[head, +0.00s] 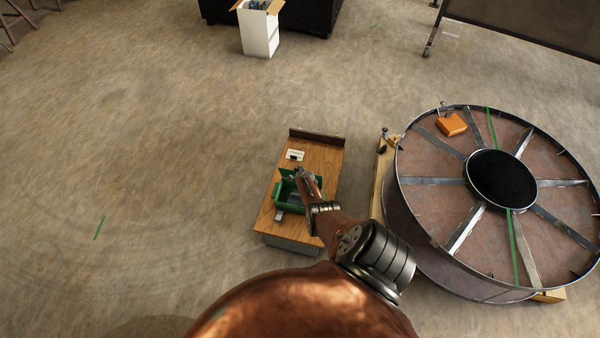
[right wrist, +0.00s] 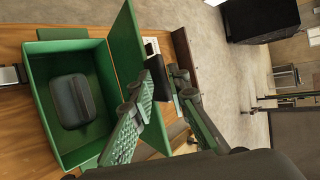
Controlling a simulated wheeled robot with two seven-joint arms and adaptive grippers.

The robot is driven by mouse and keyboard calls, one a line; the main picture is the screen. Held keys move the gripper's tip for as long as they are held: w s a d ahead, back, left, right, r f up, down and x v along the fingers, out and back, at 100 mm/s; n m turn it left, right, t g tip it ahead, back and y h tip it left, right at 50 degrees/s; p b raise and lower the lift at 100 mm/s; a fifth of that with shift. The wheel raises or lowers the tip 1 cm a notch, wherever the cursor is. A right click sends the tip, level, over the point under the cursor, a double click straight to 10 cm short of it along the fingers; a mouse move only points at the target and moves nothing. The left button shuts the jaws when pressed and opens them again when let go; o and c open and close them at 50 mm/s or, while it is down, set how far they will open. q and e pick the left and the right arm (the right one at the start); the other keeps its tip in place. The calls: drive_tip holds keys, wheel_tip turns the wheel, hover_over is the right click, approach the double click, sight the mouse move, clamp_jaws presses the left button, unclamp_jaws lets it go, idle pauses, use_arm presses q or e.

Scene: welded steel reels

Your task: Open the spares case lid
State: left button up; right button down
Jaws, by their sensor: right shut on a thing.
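The green spares case (head: 279,203) sits on the wooden bench top, and its open box (right wrist: 40,95) fills the left of the right wrist view. Its green lid (right wrist: 128,45) stands raised from the box, so the inside shows. A dark, rounded block (right wrist: 73,100) lies inside. My right gripper (head: 301,173) is at the lid side of the case. In the right wrist view my right gripper (right wrist: 158,82) has its fingers on either side of the lid's edge, by a dark piece, and is shut on it. The exact contact is partly hidden. My left gripper is not in view.
The wooden bench (head: 322,160) has a raised dark back edge and a small white card (head: 294,155). A large steel reel (head: 425,225) stands close on the right, with an orange thing (head: 452,124) on it. Open floor lies left.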

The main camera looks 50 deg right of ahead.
drive_tip(key=shift+w+d+r, duration=0.15)
drive_tip(key=shift+d+r, duration=0.05)
drive_tip(key=shift+r, duration=0.05)
drive_tip(key=c, duration=2.1)
unclamp_jaws()
drive_tip(key=shift+a+f, duration=0.1)
drive_tip(key=shift+a, duration=0.05)
drive_tip(key=shift+f, duration=0.1)
